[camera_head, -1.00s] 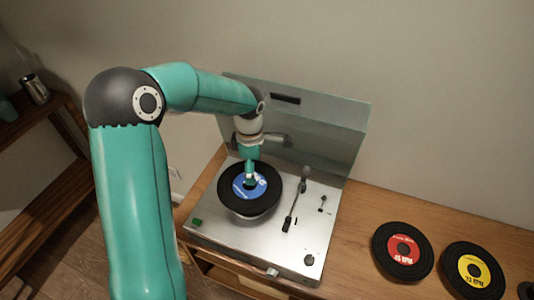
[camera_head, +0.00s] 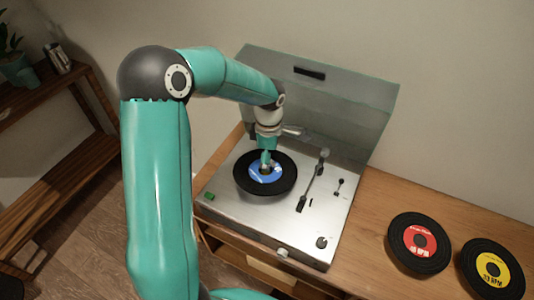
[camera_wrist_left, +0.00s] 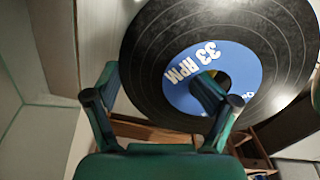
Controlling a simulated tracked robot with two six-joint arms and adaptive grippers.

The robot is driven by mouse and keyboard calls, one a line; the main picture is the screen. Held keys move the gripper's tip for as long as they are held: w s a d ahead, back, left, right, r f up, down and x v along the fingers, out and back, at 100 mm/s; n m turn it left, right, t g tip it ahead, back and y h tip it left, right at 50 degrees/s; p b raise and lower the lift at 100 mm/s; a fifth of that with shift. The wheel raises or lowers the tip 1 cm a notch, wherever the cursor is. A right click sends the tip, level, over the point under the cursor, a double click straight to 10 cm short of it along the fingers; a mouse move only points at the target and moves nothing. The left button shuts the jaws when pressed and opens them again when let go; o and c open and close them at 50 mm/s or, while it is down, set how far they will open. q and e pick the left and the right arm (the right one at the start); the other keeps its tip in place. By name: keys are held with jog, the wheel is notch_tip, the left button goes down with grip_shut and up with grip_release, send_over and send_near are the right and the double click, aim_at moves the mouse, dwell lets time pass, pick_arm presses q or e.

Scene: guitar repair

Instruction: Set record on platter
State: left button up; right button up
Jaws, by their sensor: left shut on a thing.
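A black record with a blue label (camera_head: 280,182) is over the left part of the silver turntable (camera_head: 235,220), covering nearly all of the platter there. My left gripper (camera_head: 265,166) reaches down from above and is shut on the record near its centre. In the left wrist view the record (camera_wrist_left: 275,30) fills the upper right, with "33 RPM" on its label, and my gripper (camera_wrist_left: 158,80) has one finger over the label. Whether the record touches the platter cannot be told. My right gripper is not in view.
The tonearm (camera_head: 313,180) rests to the right of the record. The clear lid (camera_head: 330,95) stands open behind. A red-label record (camera_head: 398,250) and a yellow-label record (camera_head: 475,280) lie on the wooden cabinet (camera_head: 372,200) at right. A shelf (camera_head: 65,155) stands at left.

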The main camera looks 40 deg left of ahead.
pick_arm(q)
jog(key=shift+w+a+f, duration=0.15)
jog(key=shift+a+f, duration=0.05)
jog(key=shift+f, duration=0.05)
jog(key=shift+c, duration=0.2)
dwell(0.6)
jog(key=shift+b, duration=0.5)
jog(key=shift+w+r+p, duration=0.3)
jog(key=shift+r+p, duration=0.2)
jog(key=shift+r, duration=0.25)
jog(key=shift+c, duration=0.7)
jog(key=shift+s+b, duration=0.15)
jog(key=shift+b, duration=0.15)
dwell(0.4)
jog(key=shift+s+d+f+b, duration=0.15)
jog(key=shift+f+b, duration=0.35)
jog(key=shift+f, duration=0.15)
jog(key=shift+s, duration=0.1)
jog(key=shift+r+p, duration=0.3)
jog(key=shift+r, duration=0.25)
